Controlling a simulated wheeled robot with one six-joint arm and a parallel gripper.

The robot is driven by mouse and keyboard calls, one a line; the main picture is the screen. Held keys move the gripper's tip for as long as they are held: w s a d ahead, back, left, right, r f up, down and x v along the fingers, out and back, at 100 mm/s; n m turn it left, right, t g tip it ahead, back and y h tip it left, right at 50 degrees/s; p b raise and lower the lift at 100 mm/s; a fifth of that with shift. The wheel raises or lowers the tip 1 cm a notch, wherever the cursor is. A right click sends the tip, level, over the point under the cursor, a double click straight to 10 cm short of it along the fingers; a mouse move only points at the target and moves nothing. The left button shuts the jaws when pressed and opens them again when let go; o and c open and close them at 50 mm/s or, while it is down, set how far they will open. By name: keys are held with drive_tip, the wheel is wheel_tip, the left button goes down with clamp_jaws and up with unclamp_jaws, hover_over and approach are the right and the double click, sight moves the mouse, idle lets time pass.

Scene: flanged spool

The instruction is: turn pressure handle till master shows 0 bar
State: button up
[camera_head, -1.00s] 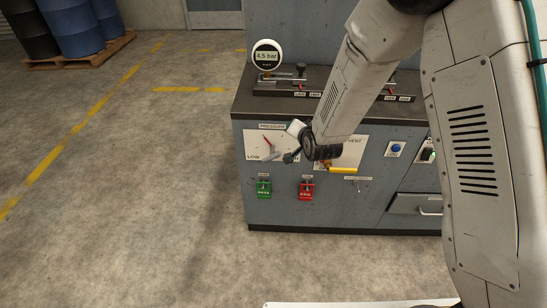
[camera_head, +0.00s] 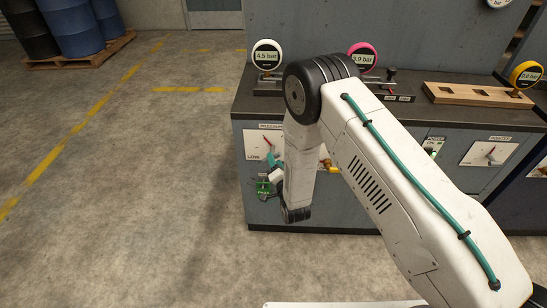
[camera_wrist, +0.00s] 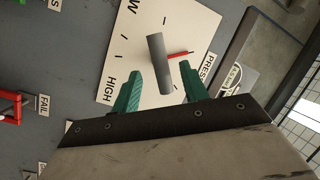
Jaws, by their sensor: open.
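The pressure handle is a grey bar (camera_wrist: 158,58) with a red pointer (camera_wrist: 180,54), on a white plate (camera_wrist: 125,52) marked LOW and HIGH. In the head view the plate (camera_head: 253,145) is on the cabinet front, partly hidden by my arm. My gripper (camera_wrist: 160,70) is open, its green fingers on either side of the bar's near end, with gaps visible on both sides. It also shows in the head view (camera_head: 272,163) in front of the plate. A white-rimmed gauge (camera_head: 266,56) above reads 4.5 bar; its master label is not legible.
A pink gauge (camera_head: 362,57) and a yellow gauge (camera_head: 525,75) stand further right on the cabinet top. The red FAIL fixture (camera_wrist: 10,108) is in the wrist view.

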drive_tip(key=shift+x, duration=1.6)
clamp_jaws()
drive_tip(key=shift+r+n, duration=0.1)
drive_tip(key=shift+n, duration=0.3)
drive_tip(key=n+g, duration=0.1)
drive_tip(key=n, duration=0.1)
drive_tip(key=n+h, duration=0.1)
drive_tip(key=n, duration=0.2)
drive_tip(key=shift+a+r+g, duration=0.15)
drive_tip(key=shift+g, duration=0.25)
drive_tip(key=n+g+h, duration=0.1)
drive_tip(key=n+h, duration=0.1)
drive_tip(key=n, duration=0.2)
drive_tip(key=shift+a+n, duration=0.2)
drive_tip(key=shift+n, duration=0.2)
drive_tip(key=n+h, duration=0.3)
drive_tip(key=n, duration=0.1)
drive_tip(key=shift+a, duration=0.2)
drive_tip(key=n+h, duration=0.1)
drive_tip(key=n, duration=0.1)
drive_tip(key=n+h, duration=0.1)
drive_tip(key=n, duration=0.2)
drive_tip(key=shift+a+h, duration=0.15)
drive_tip(key=shift+h, duration=0.25)
drive_tip(key=shift+n, duration=0.3)
